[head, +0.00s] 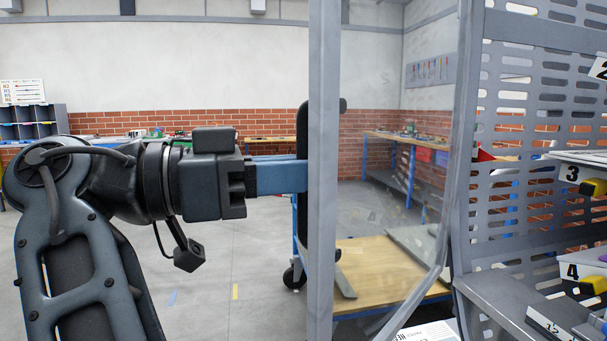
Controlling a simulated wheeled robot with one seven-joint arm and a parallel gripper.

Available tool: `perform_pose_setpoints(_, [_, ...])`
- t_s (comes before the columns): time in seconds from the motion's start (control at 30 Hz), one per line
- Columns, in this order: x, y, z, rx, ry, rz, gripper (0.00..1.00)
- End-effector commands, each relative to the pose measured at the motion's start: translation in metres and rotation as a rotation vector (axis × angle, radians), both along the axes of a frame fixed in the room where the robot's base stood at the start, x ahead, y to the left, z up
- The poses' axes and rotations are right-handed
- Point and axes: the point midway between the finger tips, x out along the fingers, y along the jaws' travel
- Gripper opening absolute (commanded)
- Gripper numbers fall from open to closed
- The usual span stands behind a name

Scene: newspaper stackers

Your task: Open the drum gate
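The drum gate (390,230) is a clear panel in a grey frame, standing upright in front of me. Its near upright post (323,120) runs from the top of the view to the bottom. A black vertical handle (302,225) shows along the left side of this post, partly hidden by it. My gripper (298,175) reaches in from the left with its blue fingers level at the handle. The near finger crosses in front of the handle. The fingertips run up to the post, and the far finger is mostly hidden, so its grip on the handle is unclear.
A perforated grey panel (515,205) with numbered shelves (577,170) stands close on the right. Behind the gate are a wooden-topped cart (380,268) and workbenches (400,140). Grey bins (30,122) stand at the far left. Open floor (225,265) lies left of the post.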

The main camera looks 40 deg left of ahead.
Motion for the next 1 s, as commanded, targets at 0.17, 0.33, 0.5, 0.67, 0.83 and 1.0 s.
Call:
perform_pose_setpoints(0.17, [0.0083,-0.0049,0.0031,0.002,0.001,-0.012,0.0])
perform_pose_setpoints(0.33, [0.0082,-0.0051,0.0033,0.003,0.001,-0.012,0.0])
perform_pose_setpoints(0.5, [0.0065,-0.0041,0.0026,0.002,0.001,-0.01,0.32])
perform_pose_setpoints(0.67, [0.0049,-0.0032,0.0017,0.002,0.001,-0.008,0.34])
perform_pose_setpoints(0.83, [0.0039,-0.0026,0.0012,0.001,0.0,-0.007,0.34])
perform_pose_setpoints(1.0, [0.0034,-0.0023,0.0009,0.001,0.0,-0.007,0.34])
